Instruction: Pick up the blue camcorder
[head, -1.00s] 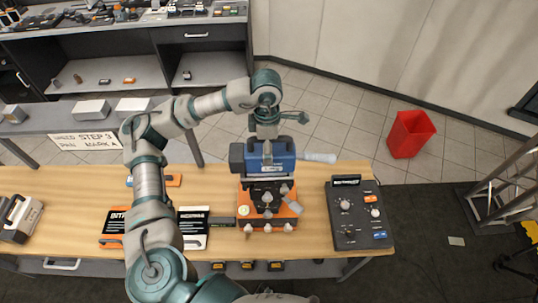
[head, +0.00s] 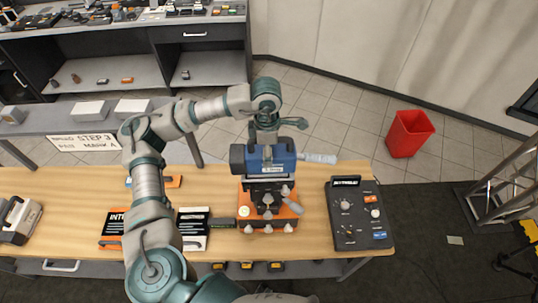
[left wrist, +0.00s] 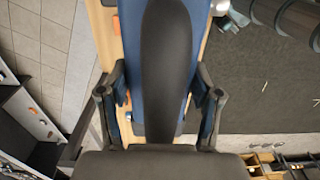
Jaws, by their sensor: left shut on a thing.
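The blue camcorder (head: 283,158) is above or on the black and orange stand in the head view, with its dark end at the left and a pale cylinder sticking out to the right. My left gripper (head: 267,143) comes down on it from above and is shut on it. In the left wrist view the camcorder's blue body (left wrist: 133,40) and a long black part fill the middle, with my left gripper's fingers (left wrist: 161,105) on either side. I cannot tell whether the camcorder touches the stand. My right gripper is not in view.
The stand (head: 288,212) has several pale knobs and stands on the wooden table (head: 310,235). A dark control box (head: 358,215) is to its right, and dark booklets (head: 193,225) are to its left. A red bin (head: 410,133) stands on the floor behind.

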